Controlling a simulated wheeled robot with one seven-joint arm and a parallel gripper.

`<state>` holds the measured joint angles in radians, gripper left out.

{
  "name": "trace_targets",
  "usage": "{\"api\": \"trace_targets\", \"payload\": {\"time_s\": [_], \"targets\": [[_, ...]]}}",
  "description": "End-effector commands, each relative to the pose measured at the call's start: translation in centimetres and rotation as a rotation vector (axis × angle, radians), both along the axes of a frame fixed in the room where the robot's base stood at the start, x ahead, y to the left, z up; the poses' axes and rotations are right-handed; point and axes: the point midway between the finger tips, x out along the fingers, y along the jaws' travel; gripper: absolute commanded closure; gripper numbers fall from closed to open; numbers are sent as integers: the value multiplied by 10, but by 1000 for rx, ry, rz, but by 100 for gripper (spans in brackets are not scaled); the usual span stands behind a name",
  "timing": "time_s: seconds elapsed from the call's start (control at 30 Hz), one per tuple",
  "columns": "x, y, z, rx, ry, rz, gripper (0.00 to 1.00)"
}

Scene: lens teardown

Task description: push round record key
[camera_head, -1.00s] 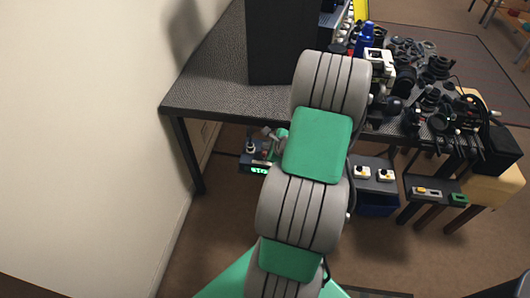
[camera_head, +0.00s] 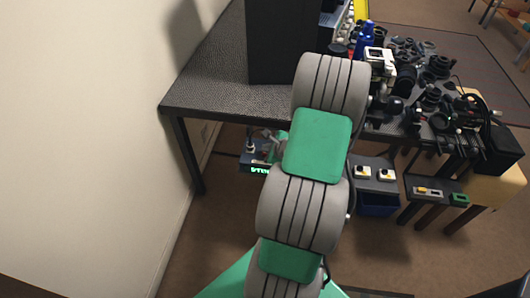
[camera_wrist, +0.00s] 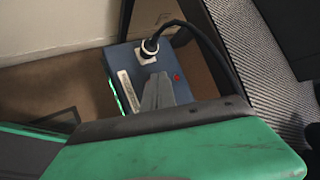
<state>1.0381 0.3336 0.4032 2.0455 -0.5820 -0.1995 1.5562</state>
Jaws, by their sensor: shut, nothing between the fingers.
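A dark blue box (camera_wrist: 125,66) with a lit green display on its side stands below the table edge. It also shows in the head view (camera_head: 247,158), left of my arm. On its top face in the wrist view are a small round red key (camera_wrist: 177,78), a white label strip (camera_wrist: 128,92) and a round white-collared socket with a black plug (camera_wrist: 148,49). My gripper (camera_wrist: 158,82) is shut and empty, its grey fingertips over the box top, left of the red key. I cannot tell whether they touch the box. The fingers hide part of the top face.
A black cable (camera_wrist: 202,40) arches from the plug past the box's right side. The dark table (camera_head: 215,92) stands above and behind, crowded at right with lens parts (camera_head: 437,66). A shelf with white-and-yellow switches (camera_head: 374,172) is right of my arm.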

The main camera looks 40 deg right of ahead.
Motion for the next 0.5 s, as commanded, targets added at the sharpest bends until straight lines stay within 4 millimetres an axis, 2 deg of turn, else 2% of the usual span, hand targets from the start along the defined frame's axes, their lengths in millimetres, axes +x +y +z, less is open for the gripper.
{"api": "trace_targets", "payload": {"time_s": [0.5], "targets": [[0,0,-5,0,0,0,100]]}}
